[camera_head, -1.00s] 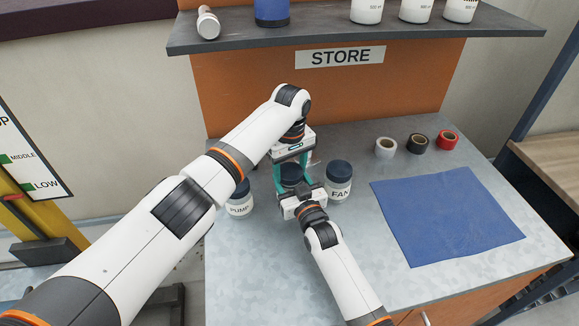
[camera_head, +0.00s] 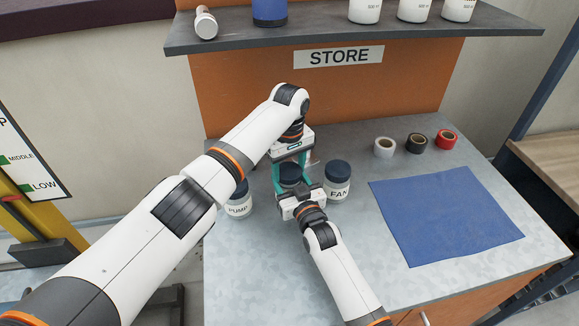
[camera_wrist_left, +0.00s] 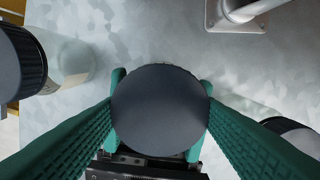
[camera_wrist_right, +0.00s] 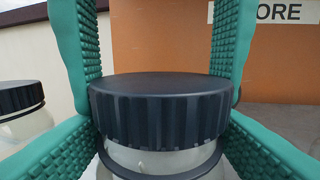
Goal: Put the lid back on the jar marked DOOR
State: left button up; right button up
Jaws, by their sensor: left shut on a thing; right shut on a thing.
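A dark ribbed lid (camera_wrist_right: 160,108) sits on a pale jar (camera_wrist_right: 150,160), both between my grippers in the right wrist view. My left gripper (camera_head: 291,166) comes from above and is shut on the lid, whose round top (camera_wrist_left: 160,108) fills the middle of the left wrist view. My right gripper (camera_head: 290,186) comes from the front, low down, and is shut on the jar. The lid looks level on the jar; I cannot tell whether it is fully seated. The jar's label is hidden.
A PUMP jar (camera_head: 238,203) stands close on the left and a FAN jar (camera_head: 338,183) close on the right, both lidded. Tape rolls (camera_head: 416,143) lie behind a blue mat (camera_head: 445,215) at right. A shelf (camera_head: 350,37) overhangs the back. The front counter is clear.

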pick_arm(q)
jog(key=shift+s+a+f, duration=0.1)
jog(key=shift+f, duration=0.1)
pick_arm(e)
jog(key=shift+w+a+r, duration=0.1)
jog(key=shift+a+r, duration=0.1)
jog(key=shift+r, duration=0.05)
dwell(0.3)
pick_arm(q)
jog(key=shift+s+f, duration=0.2)
jog(key=shift+f, duration=0.3)
pick_arm(e)
jog(key=shift+a+r, duration=0.1)
jog(key=shift+r, duration=0.05)
dwell(0.4)
pick_arm(q)
jog(key=o, duration=0.7)
jog(key=shift+w+r, duration=0.15)
jog(key=shift+r, duration=0.65)
jog(key=shift+w+r, duration=0.1)
jog(key=shift+r, duration=0.65)
pick_arm(e)
jog(key=shift+w+f, duration=0.1)
jog(key=shift+f, duration=0.15)
pick_arm(q)
jog(key=shift+s+r, duration=0.1)
jog(key=shift+r, duration=0.5)
